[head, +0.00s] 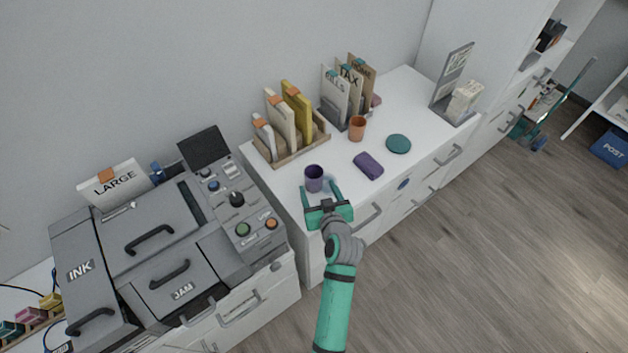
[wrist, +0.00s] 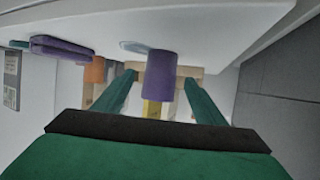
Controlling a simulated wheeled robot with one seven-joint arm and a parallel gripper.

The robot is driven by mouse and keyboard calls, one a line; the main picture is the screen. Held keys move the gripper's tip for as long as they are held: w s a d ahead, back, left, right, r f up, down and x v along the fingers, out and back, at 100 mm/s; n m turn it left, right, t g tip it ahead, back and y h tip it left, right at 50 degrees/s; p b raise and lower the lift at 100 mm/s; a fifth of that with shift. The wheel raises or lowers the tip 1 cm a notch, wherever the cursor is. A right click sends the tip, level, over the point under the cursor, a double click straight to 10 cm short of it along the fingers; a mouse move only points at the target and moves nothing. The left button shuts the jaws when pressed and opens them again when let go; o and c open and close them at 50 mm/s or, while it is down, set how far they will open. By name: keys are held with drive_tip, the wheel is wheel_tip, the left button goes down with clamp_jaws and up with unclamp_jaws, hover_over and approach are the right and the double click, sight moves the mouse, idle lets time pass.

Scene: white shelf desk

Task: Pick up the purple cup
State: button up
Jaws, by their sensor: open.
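The purple cup (head: 314,179) stands upright on the white desk (head: 425,107), near its front left corner. My gripper (head: 320,187) is open, with its two green fingers pointing at the cup from the desk's front edge. In the head view the cup is at the fingertips, closer to the left finger. In the wrist view, which looks upside down, the cup (wrist: 161,76) shows between the two spread fingers (wrist: 160,80). I see a gap on each side of it there. I cannot tell how far it reaches between the fingers.
An orange cup (head: 357,128) and a teal disc (head: 398,144) are farther back. A wooden tray (head: 291,152) with files stands behind the cup. A grey machine (head: 160,250) is at the left.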

sight(316, 186)
drive_tip(key=shift+x, duration=2.95)
drive_tip(key=shift+r, duration=0.1)
drive_tip(key=c, duration=1.2)
